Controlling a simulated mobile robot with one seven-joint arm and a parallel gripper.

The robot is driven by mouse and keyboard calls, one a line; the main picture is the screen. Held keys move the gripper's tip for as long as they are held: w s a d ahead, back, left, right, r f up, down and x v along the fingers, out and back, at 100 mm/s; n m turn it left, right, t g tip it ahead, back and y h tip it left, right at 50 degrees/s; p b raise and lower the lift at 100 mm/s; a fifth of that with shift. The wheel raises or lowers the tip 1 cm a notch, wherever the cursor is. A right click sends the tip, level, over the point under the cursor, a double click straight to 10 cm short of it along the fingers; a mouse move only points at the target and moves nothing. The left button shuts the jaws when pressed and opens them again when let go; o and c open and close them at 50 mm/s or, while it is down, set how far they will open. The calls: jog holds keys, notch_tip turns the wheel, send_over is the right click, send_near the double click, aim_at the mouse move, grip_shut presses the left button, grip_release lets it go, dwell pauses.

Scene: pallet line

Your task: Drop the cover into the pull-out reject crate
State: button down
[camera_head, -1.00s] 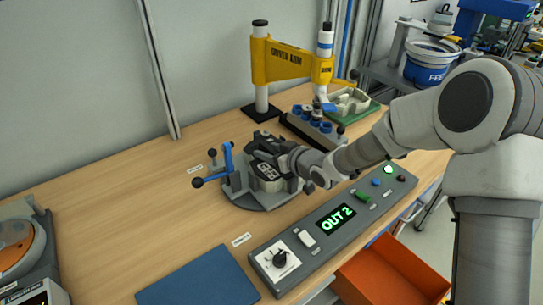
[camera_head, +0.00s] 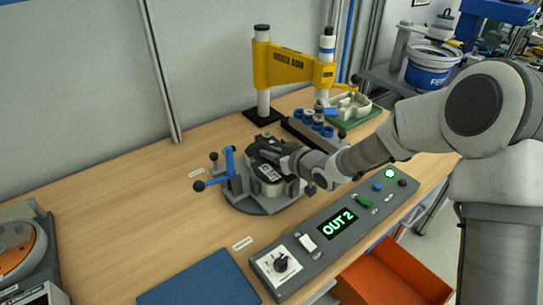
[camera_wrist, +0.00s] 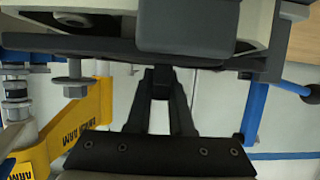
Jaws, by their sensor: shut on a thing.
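My gripper (camera_head: 264,150) is over the round grey fixture (camera_head: 248,206) on the bench. It is shut on a dark piece, apparently the cover (camera_wrist: 60,44), at the top of the wrist view. The fingers (camera_wrist: 160,82) meet its edge there. A pale body with a dark marking (camera_head: 268,174) sits in the fixture under my gripper; how far the cover is from it I cannot tell. The orange reject crate (camera_head: 405,262) is pulled out below the bench's front edge, at lower right, and its visible inside looks empty.
Blue-handled clamps (camera_head: 228,166) stand at the fixture's left. The control panel (camera_head: 320,250), reading "OUT 2", lies between fixture and crate. A yellow arm press (camera_head: 293,68) and a block with blue parts (camera_head: 312,124) stand behind. A blue mat (camera_head: 200,282) lies at front left.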

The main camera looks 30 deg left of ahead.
aim_at(271, 150)
notch_tip(271, 150, up, 9)
jog(key=shift+r+p, duration=0.1)
jog(key=shift+p, duration=0.8)
